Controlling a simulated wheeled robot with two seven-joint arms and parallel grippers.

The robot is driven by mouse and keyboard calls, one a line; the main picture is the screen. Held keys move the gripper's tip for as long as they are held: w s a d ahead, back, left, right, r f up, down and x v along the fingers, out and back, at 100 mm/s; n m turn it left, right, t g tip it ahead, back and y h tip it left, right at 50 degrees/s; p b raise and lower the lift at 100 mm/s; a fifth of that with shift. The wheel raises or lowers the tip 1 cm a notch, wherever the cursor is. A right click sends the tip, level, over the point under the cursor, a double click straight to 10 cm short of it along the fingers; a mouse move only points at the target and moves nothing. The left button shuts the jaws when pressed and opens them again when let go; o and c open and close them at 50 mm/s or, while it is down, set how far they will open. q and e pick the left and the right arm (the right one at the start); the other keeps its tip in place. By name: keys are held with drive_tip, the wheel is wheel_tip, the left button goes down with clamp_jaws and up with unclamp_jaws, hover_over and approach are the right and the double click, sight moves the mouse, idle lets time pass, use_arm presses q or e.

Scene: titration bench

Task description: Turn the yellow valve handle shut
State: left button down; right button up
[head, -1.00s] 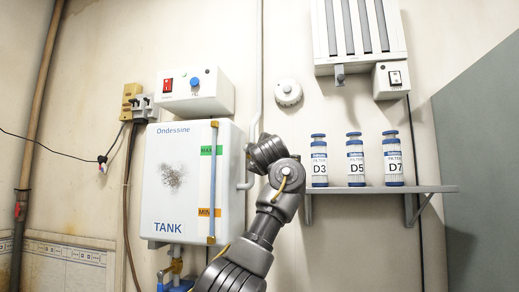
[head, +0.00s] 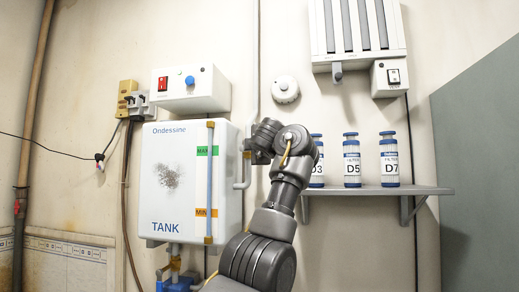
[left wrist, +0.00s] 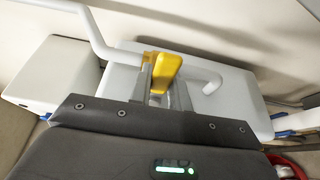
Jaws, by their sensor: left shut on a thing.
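The yellow valve handle (left wrist: 166,70) is between the metal fingers of my left gripper (left wrist: 162,82) in the left wrist view. The gripper is shut on it. The handle sits by a pale pipe (left wrist: 90,30) in front of the white tank (left wrist: 225,100). In the head view my left gripper (head: 250,147) is at the pipe just right of the tank (head: 165,207), and my wrist hides the handle there. My right gripper is in neither view.
A shelf (head: 432,190) with filter bottles, including D5 (head: 352,165), is right of my arm; my wrist partly covers bottle D3 (head: 317,175). A control box (head: 210,92) is above the tank. A round white fitting (head: 285,90) is on the wall above my wrist.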

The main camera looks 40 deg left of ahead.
use_arm(q)
drive_tip(key=c, duration=1.3)
unclamp_jaws()
drive_tip(key=shift+s+a, duration=0.1)
drive_tip(key=shift+a, duration=0.05)
drive_tip(key=b+v, duration=0.8)
drive_tip(key=v, duration=0.2)
drive_tip(key=shift+s+d, duration=0.2)
drive_tip(key=shift+d, duration=0.1)
drive_tip(key=shift+r, duration=0.1)
